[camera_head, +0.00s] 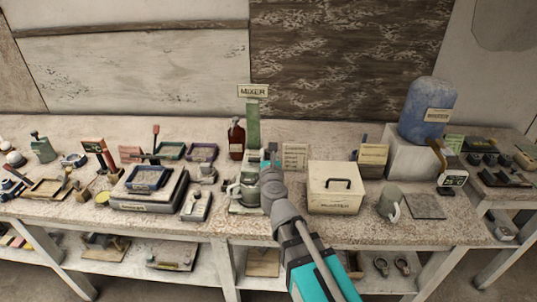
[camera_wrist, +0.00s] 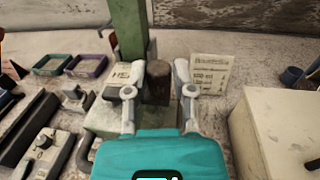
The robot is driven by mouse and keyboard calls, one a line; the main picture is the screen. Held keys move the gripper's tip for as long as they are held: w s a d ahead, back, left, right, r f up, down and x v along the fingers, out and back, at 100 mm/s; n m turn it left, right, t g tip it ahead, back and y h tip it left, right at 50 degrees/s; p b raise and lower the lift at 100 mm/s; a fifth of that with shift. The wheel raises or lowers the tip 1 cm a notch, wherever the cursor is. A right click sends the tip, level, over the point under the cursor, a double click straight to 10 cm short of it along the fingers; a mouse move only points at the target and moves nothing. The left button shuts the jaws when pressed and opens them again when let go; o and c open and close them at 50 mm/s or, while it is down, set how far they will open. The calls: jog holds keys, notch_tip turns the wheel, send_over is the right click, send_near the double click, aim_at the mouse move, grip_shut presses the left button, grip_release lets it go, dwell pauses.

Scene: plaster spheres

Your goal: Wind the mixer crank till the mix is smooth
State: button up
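The mixer stands mid-table, with a green post (camera_head: 253,125) and a MIXER sign (camera_head: 252,91) on top; the post also shows in the wrist view (camera_wrist: 130,32). My gripper (camera_head: 268,166) is at the mixer and hides part of it in the head view. In the wrist view my gripper (camera_wrist: 158,75) is open, one finger on each side of a dark brown upright cylinder (camera_wrist: 157,82), which looks like the crank's handle. Gaps show between it and both fingers. The crank arm and the mix are hidden.
A lidded plaster box (camera_head: 333,199) stands close on the right, with a mug (camera_head: 390,203) beyond it. A small sign card (camera_head: 295,157) stands behind. A scale-like device (camera_head: 150,192) and a dark bottle (camera_head: 236,140) are on the left. A blue water container (camera_head: 428,105) is far right.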

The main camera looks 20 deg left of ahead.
jog(key=shift+o, duration=0.3)
jog(key=shift+w+n+y, duration=0.15)
jog(key=shift+n+y, duration=0.15)
jog(key=shift+y, duration=0.1)
